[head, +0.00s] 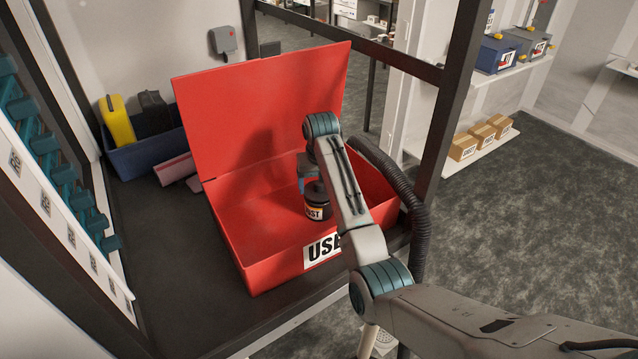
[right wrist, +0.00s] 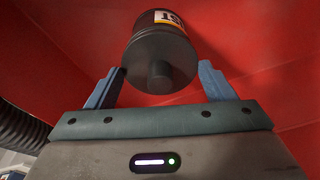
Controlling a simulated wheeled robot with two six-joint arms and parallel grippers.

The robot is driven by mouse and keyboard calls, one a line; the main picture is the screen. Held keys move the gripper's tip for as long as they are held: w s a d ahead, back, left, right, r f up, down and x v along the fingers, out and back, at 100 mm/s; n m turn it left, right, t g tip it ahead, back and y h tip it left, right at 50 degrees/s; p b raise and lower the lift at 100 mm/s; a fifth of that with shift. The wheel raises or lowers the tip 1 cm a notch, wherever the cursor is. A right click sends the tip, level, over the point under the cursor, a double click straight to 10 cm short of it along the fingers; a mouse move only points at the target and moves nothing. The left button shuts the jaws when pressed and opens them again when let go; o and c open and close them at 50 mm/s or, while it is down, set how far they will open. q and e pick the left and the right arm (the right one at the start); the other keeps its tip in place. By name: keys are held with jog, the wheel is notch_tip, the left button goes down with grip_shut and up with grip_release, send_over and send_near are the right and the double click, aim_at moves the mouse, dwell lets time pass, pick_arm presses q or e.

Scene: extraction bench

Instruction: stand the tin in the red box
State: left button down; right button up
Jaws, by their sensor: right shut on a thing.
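The red box (head: 240,262) stands open on the dark bench, with its lid raised at the back and a white label with black letters on its front. The tin (head: 318,204) is dark, with a white and orange label, and is inside the box's outline towards the right. It looks upright. My right gripper (head: 311,184) comes down over its top, partly hidden by my arm. In the right wrist view, the fingers of the right gripper (right wrist: 160,82) are on either side of the tin (right wrist: 158,50) near its knobbed top. I cannot tell whether its base touches the box floor. My left gripper is out of view.
A blue bin (head: 140,158) with a yellow container (head: 117,120) and a black one stands behind left of the box. A pink object (head: 176,169) lies by the box. A dark frame post (head: 447,110) rises at the right. The bench left of the box is clear.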

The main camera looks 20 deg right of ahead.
dwell(0.3)
jog(key=o, duration=1)
jog(key=shift+r, duration=3.5)
grip_shut()
jog(key=shift+f, duration=0.2)
